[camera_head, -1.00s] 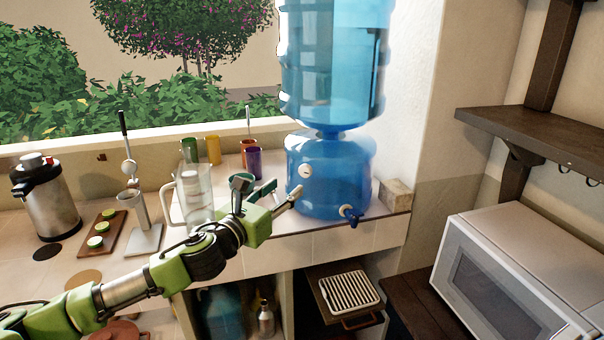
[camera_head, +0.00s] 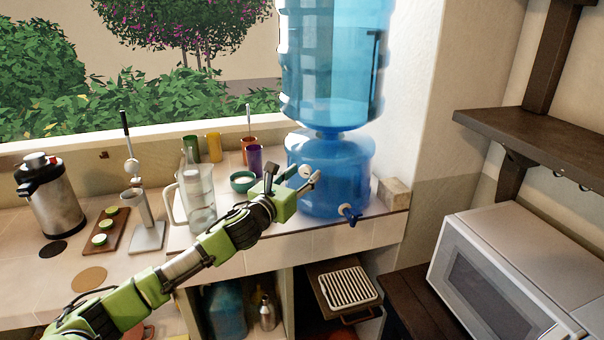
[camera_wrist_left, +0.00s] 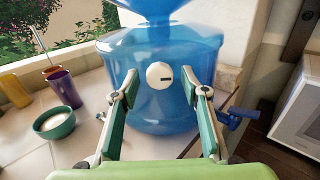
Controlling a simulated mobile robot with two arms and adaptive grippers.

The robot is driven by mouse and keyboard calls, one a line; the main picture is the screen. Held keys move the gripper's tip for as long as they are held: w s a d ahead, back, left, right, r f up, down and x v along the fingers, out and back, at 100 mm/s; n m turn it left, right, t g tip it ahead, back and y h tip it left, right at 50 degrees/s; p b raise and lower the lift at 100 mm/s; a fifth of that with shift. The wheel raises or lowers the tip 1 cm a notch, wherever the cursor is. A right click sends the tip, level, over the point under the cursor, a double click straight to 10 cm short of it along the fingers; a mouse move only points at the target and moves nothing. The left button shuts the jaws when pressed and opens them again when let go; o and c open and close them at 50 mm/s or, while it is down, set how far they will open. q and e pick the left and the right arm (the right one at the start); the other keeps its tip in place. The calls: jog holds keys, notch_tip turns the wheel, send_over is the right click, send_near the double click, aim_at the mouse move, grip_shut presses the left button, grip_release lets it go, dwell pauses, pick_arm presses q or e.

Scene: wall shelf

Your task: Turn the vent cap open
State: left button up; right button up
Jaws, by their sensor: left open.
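The vent cap is a small round white knob with a short dark horizontal slot, on the front of the blue water dispenser's lower tank (camera_head: 340,185). In the left wrist view the cap (camera_wrist_left: 159,75) is centred between my fingers. In the head view the cap (camera_head: 305,171) shows close to my fingertips. My left gripper (camera_wrist_left: 161,80) is open, with one green-padded finger to each side of the cap. I see no clear contact with it. In the head view this gripper (camera_head: 301,174) reaches in from the left. My right gripper is not in view.
A blue tap (camera_head: 350,215) sticks out low on the tank, right of my gripper. A green bowl (camera_head: 242,181), a purple cup (camera_head: 254,158) and a clear pitcher (camera_head: 197,200) stand left of the dispenser. A microwave (camera_head: 500,280) stands at right.

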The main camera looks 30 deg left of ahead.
pick_arm(q)
jog(key=c, duration=1.1)
